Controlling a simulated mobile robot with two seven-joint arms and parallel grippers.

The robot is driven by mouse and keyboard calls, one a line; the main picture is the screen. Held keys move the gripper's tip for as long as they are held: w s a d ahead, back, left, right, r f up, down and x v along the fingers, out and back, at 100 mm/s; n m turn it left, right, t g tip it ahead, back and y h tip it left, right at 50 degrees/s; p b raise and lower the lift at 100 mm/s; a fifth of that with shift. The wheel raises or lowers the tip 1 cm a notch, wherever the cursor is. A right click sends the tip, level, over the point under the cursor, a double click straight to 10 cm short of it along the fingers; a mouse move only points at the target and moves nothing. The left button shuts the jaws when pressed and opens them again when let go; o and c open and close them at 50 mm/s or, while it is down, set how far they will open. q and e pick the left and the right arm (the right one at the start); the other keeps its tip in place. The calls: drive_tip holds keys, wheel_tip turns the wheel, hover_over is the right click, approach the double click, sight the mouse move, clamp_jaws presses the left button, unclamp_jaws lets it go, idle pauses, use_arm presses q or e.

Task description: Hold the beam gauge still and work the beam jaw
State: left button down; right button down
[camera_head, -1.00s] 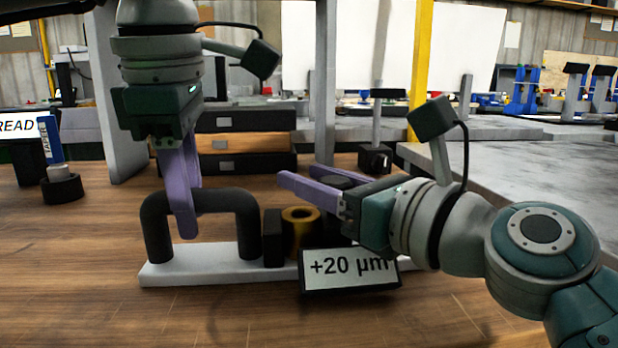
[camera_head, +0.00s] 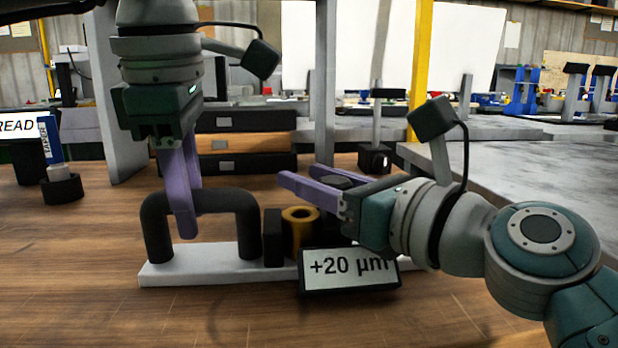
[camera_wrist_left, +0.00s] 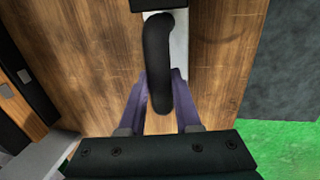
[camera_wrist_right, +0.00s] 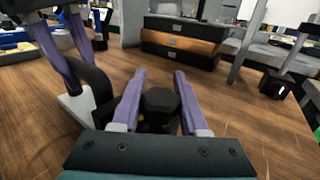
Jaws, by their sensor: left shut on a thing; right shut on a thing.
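The beam gauge has a white base (camera_head: 200,266) lying on the wooden bench, with a black arched handle (camera_head: 155,222) at its left. A black fixed block (camera_head: 273,238) and a brass ring (camera_head: 300,228) stand at its middle. A tilted display (camera_head: 348,270) reads +20 µm. My left gripper (camera_head: 182,228) is shut on the handle, which also shows between its fingers in the left wrist view (camera_wrist_left: 160,65). My right gripper (camera_head: 305,183) is shut on the dark beam jaw, whose black knob (camera_wrist_right: 160,103) shows between its fingers in the right wrist view. The jaw's lower part is mostly hidden.
A stack of drawers (camera_head: 245,143) stands behind the gauge. A black round holder (camera_head: 62,189) with a blue-labelled piece is at the left. A grey table (camera_head: 540,165) is at the right. The front of the bench is clear.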

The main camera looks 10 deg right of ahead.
use_arm(q)
drive_tip(key=shift+a, duration=0.15)
use_arm(e)
drive_tip(key=d, duration=0.8)
drive_tip(key=shift+d, duration=0.1)
drive_tip(key=shift+c, duration=2.1)
unclamp_jaws()
drive_tip(key=v, duration=1.2)
